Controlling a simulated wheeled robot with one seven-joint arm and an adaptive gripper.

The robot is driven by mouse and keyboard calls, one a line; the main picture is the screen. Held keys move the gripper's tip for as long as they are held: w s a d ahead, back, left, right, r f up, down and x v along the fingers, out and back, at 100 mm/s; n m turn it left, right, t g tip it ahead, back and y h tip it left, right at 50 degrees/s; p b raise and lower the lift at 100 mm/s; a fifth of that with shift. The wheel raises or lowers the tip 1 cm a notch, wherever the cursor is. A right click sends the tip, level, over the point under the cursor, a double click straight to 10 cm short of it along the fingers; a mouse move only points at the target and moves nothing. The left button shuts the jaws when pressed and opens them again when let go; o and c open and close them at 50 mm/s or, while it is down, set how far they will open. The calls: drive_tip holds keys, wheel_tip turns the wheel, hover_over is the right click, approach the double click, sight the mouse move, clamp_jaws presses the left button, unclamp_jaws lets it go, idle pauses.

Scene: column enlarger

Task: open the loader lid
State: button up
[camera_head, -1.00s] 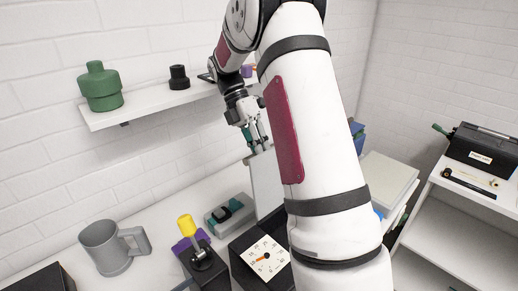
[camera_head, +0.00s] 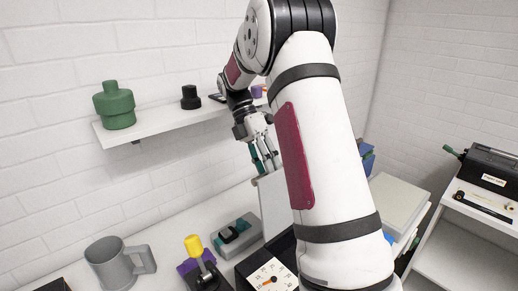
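My gripper (camera_head: 264,158) hangs in front of the back wall, pointing down, just above the top edge of an upright pale panel (camera_head: 272,195). Its two fingers look spread, with a narrow gap and nothing clear between them. I cannot tell whether the fingertips touch the panel. A black box with a white label (camera_head: 488,172) stands on the right-hand shelf unit, far from my gripper. The label is too small to read. I cannot tell for sure which object is the loader; my arm hides much of the middle of the bench.
A grey mug (camera_head: 112,266), a yellow-topped device (camera_head: 194,247), a grey-teal device (camera_head: 236,234) and a dial (camera_head: 268,280) stand on the bench. A wall shelf (camera_head: 160,122) holds a green bottle (camera_head: 114,105) and a black cylinder (camera_head: 190,97). Pale boards (camera_head: 400,203) lie right of my arm.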

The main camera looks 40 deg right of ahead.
drive_tip(key=v, duration=1.1)
drive_tip(key=shift+s+f, duration=0.1)
